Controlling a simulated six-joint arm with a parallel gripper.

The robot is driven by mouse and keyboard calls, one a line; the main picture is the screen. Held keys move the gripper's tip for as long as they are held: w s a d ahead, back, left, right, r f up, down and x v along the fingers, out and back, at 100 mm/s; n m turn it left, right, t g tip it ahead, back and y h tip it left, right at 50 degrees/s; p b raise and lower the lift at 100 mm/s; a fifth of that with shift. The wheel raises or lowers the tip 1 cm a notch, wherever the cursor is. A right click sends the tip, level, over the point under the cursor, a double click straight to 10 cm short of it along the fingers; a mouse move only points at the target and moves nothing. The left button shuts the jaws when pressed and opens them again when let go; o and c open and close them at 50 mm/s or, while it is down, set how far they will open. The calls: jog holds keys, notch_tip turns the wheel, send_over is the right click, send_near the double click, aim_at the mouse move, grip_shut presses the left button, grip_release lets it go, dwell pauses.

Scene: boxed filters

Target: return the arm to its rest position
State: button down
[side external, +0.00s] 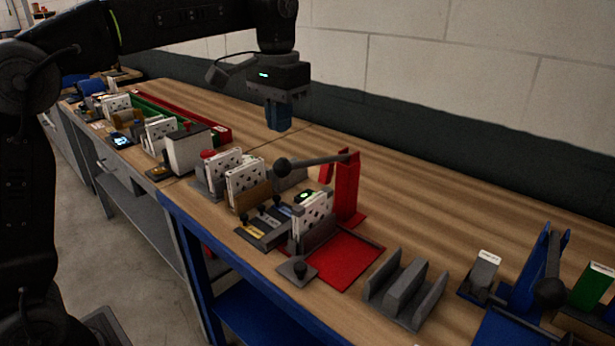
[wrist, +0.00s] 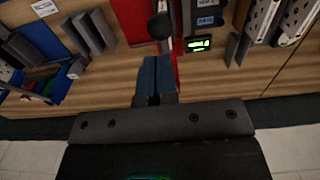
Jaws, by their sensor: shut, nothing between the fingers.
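My gripper (side external: 278,115) hangs from my arm above the back part of the wooden bench (side external: 420,215), pointing down. Its blue fingers are together with nothing between them. In the wrist view the closed fingers (wrist: 156,78) point toward the bench, over the red press area. In the side view the gripper is clear of the objects, behind the white boxes and left of the red lever press (side external: 347,188).
White perforated boxes (side external: 247,184) stand in holders along the front edge. A grey slotted rack (side external: 405,287) and a blue press (side external: 540,270) stand to the right. The back strip of bench is clear.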

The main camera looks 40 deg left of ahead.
jog(key=s+a+f+t, duration=0.1)
jog(key=s+f, duration=0.4)
jog(key=s, duration=0.6)
jog(key=s+a+f+t, duration=0.1)
jog(key=s+f+t, duration=0.3)
jog(key=s, duration=0.7)
jog(key=shift+f+t, duration=0.3)
jog(key=shift+f, duration=0.6)
